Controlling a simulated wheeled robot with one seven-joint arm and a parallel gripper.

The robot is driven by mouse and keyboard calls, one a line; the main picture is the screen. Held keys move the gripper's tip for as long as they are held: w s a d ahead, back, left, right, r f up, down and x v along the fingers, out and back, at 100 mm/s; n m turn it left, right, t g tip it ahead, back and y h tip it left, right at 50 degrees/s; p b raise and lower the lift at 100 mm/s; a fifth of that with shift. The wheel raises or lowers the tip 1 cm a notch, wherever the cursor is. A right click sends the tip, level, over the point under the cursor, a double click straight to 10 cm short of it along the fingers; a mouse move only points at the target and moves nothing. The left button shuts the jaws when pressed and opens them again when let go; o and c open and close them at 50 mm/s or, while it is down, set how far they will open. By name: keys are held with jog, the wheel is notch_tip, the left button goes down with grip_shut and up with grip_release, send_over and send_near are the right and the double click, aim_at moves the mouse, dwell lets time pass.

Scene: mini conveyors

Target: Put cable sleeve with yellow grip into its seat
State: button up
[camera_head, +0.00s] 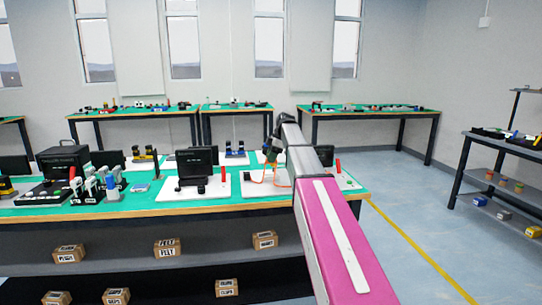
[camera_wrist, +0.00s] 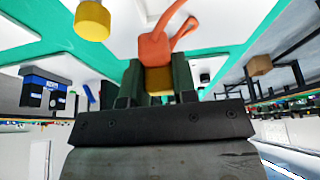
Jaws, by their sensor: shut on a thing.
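In the wrist view, my gripper (camera_wrist: 158,78) is shut on the yellow grip (camera_wrist: 159,82) of the cable sleeve, which sits between the two dark fingers. An orange sleeve part (camera_wrist: 154,49) with a looping orange cable extends beyond the fingertips. In the head view, my gripper (camera_head: 271,151) is over the right part of the near table, largely hidden by my arm. The orange cable (camera_head: 270,181) hangs in a loop below it, over a white board (camera_head: 248,189). I cannot make out the sleeve's seat in either view.
The near green table (camera_head: 137,194) holds a black box-like device (camera_head: 194,163) on another white board, with several tools at left. A yellow cylinder (camera_wrist: 92,20) shows close by in the wrist view. Further tables (camera_head: 371,109) stand along the back wall. Open floor lies at right.

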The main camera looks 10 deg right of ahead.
jog(key=shift+f, duration=2.25)
jog(key=shift+f, duration=0.85)
jog(key=o, duration=1)
jog(key=shift+r, duration=0.1)
